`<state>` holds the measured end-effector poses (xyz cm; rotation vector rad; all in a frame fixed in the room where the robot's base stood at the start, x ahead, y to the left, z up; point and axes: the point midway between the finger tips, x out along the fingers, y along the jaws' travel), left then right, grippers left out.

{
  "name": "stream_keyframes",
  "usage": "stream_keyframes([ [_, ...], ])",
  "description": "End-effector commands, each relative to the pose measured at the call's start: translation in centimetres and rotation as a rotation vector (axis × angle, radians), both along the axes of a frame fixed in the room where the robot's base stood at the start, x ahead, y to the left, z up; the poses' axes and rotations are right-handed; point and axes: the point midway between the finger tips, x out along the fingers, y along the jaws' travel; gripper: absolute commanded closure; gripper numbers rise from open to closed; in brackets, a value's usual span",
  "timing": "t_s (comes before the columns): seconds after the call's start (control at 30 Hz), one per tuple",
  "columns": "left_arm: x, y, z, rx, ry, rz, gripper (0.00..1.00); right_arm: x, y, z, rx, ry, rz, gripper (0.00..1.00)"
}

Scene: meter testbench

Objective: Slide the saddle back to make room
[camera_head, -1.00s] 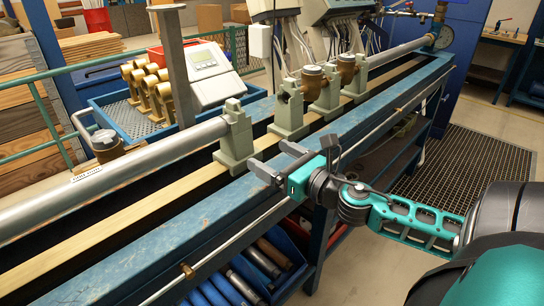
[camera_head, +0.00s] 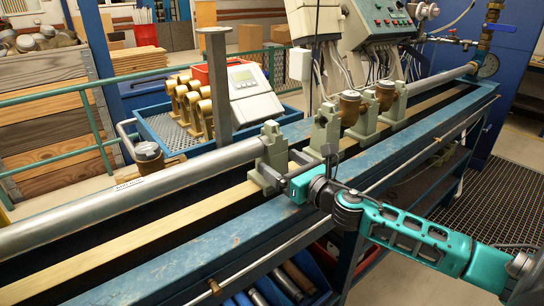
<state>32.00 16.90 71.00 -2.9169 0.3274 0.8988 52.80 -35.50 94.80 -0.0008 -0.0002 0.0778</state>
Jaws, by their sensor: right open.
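The grey-green saddle (camera_head: 272,150) stands upright on the bench rail, at the right end of the long grey pipe (camera_head: 150,187). My right gripper (camera_head: 283,168) is open at the near right side of this saddle, its dark fingers close to the lower part. I cannot tell whether they touch it. Further right, more saddles of the same colour (camera_head: 326,127) stand in a row with brass meters (camera_head: 349,106) between them. A gap of bare rail separates the first saddle from that row. My left gripper is not in view.
The blue bench beam (camera_head: 215,240) runs along the near side. Behind the pipe are a grey post (camera_head: 217,85), a blue tray (camera_head: 153,122) with brass meters and a white display unit (camera_head: 250,95). A blue bin with pipes sits below the bench.

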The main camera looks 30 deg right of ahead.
Motion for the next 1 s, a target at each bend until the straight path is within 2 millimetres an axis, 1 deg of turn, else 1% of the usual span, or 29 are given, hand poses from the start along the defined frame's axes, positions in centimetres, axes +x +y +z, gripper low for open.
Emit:
stream_keyframes([
  [0.03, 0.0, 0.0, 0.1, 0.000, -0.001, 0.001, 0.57, 0.8, 0.0, 0.2, 0.001, -0.003, -0.001, 0.11],
  [0.1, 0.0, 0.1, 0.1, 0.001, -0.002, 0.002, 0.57, 1.6, 0.1, 0.2, 0.002, -0.003, -0.001, 0.11],
  [0.33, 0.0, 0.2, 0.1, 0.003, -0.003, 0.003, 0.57, 3.7, 0.3, 0.1, 0.002, -0.002, 0.000, 0.11],
  [0.5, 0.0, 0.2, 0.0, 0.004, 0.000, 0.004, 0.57, 4.2, 0.4, 0.0, 0.001, 0.000, 0.001, 0.11],
  [0.77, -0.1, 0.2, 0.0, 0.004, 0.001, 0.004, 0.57, 4.3, 0.4, 0.0, 0.001, 0.000, 0.001, 0.11],
  [0.83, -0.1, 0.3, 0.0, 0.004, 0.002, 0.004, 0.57, 4.3, 0.4, 0.0, 0.001, 0.000, 0.001, 0.14],
  [1.0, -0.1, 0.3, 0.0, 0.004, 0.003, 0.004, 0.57, 4.3, 0.4, 0.0, 0.001, 0.000, 0.001, 0.31],
])
